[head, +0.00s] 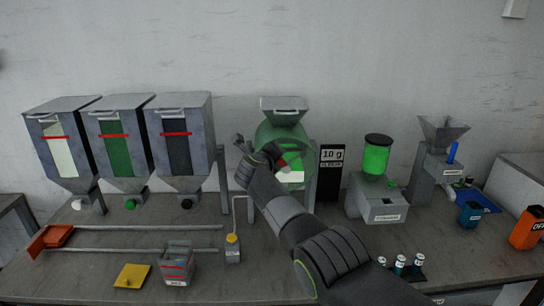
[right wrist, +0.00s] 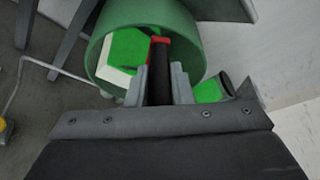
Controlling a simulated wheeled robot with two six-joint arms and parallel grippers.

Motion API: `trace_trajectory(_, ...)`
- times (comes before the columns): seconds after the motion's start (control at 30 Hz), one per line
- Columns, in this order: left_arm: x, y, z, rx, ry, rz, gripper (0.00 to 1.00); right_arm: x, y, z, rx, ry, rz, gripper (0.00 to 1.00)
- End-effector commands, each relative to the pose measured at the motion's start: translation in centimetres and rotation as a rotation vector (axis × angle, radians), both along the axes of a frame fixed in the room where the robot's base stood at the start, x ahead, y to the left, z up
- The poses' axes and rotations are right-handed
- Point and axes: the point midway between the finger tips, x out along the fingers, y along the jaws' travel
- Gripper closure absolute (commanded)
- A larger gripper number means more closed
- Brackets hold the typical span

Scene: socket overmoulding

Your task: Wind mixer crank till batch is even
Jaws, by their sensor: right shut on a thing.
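The mixer (head: 268,135) is a green drum with a grey hopper (head: 284,108) on top, standing at the back middle of the bench. My right gripper (head: 270,152) is at the front of the drum, and my arm hides part of it. In the right wrist view the gripper (right wrist: 160,82) is shut on the black crank handle (right wrist: 159,60), which has a red end. Behind the handle, the drum's green rim (right wrist: 193,35) surrounds bright green and white patches (right wrist: 122,58). I cannot tell how evenly the batch is mixed. My left gripper is not in view.
Three hoppers (head: 183,125) stand at the left. A sign reading 10 g (head: 331,155) and a colour doser (head: 376,158) with green contents stand right of the mixer. A grinder-like machine (head: 440,165), a blue cup (head: 470,214) and small vials (head: 400,264) are further right. A box (head: 178,265) sits front left.

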Motion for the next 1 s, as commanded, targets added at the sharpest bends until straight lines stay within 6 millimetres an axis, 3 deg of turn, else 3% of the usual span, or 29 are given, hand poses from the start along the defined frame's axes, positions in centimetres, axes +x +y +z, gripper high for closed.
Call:
trace_trajectory(0.3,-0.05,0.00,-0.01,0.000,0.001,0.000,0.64,0.09,-0.29,0.11,-0.006,-0.002,-0.004,1.00)
trace_trajectory(0.33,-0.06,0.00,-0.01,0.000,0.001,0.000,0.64,0.09,-0.29,0.11,-0.006,-0.002,-0.004,0.78)
trace_trajectory(0.5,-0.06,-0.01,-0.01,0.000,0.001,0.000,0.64,0.06,-0.20,0.06,-0.003,-0.001,-0.003,0.59)
trace_trajectory(1.0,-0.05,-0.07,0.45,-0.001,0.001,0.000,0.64,-0.59,0.27,0.18,0.000,-0.001,0.000,0.59)
